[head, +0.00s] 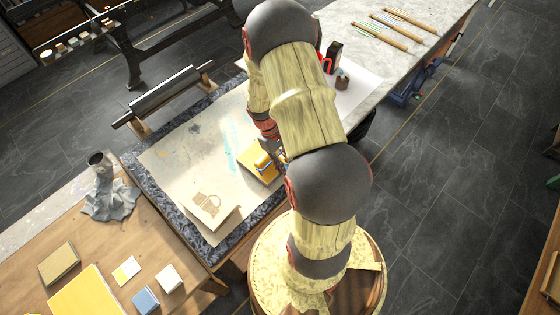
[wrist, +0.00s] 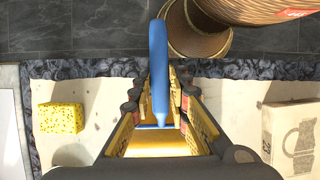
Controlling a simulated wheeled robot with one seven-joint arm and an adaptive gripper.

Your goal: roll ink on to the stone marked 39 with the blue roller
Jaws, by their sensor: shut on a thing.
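My gripper (head: 272,150) is shut on the blue roller. In the wrist view the roller's blue handle (wrist: 158,65) stands between the two fingers of my gripper (wrist: 158,100), with a thin blue bar below it. A yellow surface (wrist: 155,145) shows under the bar; I cannot tell whether the roller touches it. In the head view a flat yellow slab (head: 256,172) lies beneath my gripper. A pale stone with a brown jug picture (head: 207,205) lies to its lower left and also shows at the right of the wrist view (wrist: 293,137).
The pale worktop (head: 185,150) has a dark mottled border. A yellow sponge (wrist: 62,117) lies on it. A dark bar on wooden supports (head: 163,93) stands behind. A wooden table (head: 110,240) holds blocks and a grey cloth (head: 108,200). Several tools (head: 390,28) lie on the far bench.

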